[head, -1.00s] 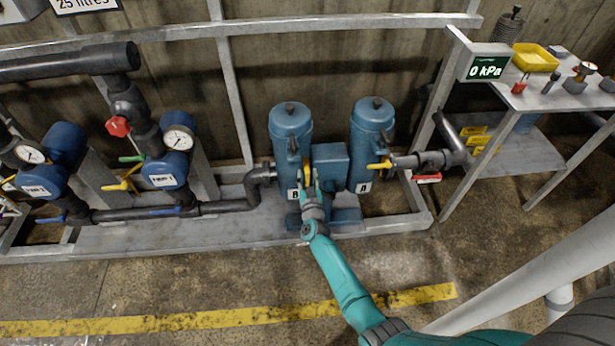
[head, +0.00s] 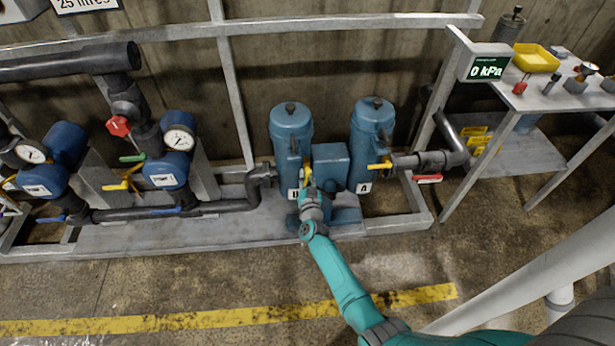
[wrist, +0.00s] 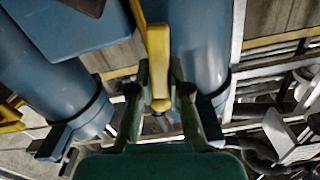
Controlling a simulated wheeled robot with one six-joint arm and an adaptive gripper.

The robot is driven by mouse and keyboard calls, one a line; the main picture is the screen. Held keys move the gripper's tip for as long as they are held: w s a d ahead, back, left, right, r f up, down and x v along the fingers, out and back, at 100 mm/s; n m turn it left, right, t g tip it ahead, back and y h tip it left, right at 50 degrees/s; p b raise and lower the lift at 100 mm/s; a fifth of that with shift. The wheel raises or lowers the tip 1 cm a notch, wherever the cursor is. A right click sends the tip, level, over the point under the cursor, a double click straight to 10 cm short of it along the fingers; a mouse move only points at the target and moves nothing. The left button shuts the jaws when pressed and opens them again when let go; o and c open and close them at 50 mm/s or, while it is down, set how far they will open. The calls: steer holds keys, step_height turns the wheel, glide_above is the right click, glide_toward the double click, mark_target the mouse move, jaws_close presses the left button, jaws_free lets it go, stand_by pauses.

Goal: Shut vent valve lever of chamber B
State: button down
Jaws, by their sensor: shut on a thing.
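Two blue upright cylinders stand side by side: chamber B (head: 291,130) on the left and chamber A (head: 371,140), with its "A" tag, on the right. The tag on the left one is partly covered by my gripper. A yellow lever (head: 307,174) sits at chamber B's front right side. My gripper (head: 309,187) is shut on this lever. In the wrist view the yellow lever (wrist: 158,62) runs between the two dark fingers of my gripper (wrist: 160,92). The fingers hide part of the lever and its pivot.
Chamber A has its own yellow lever (head: 379,166). A blue box (head: 330,165) sits between the cylinders. Pumps with gauges (head: 178,140) and pipes are at left. A bench with a "0 kPa" display (head: 487,69) is at right. The floor in front is open.

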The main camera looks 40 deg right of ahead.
steer(key=m, duration=0.3)
steer(key=shift+w+a+r+m, duration=0.15)
steer(key=shift+w+a+m, duration=0.05)
steer(key=shift+a+m, duration=0.1)
steer(key=m, duration=0.4)
steer(key=shift+w+a+r+m, duration=0.2)
steer(key=shift+a+r+m, duration=0.1)
steer(key=m, duration=0.3)
steer(key=shift+w+a+r+m, duration=0.1)
steer(key=shift+a+r+m, duration=0.05)
steer(key=shift+r+m, duration=0.4)
steer(key=shift+m, duration=0.7)
steer(key=shift+r+m, duration=0.15)
steer(key=shift+m, duration=0.7)
steer(key=c, duration=1.1)
jaws_free()
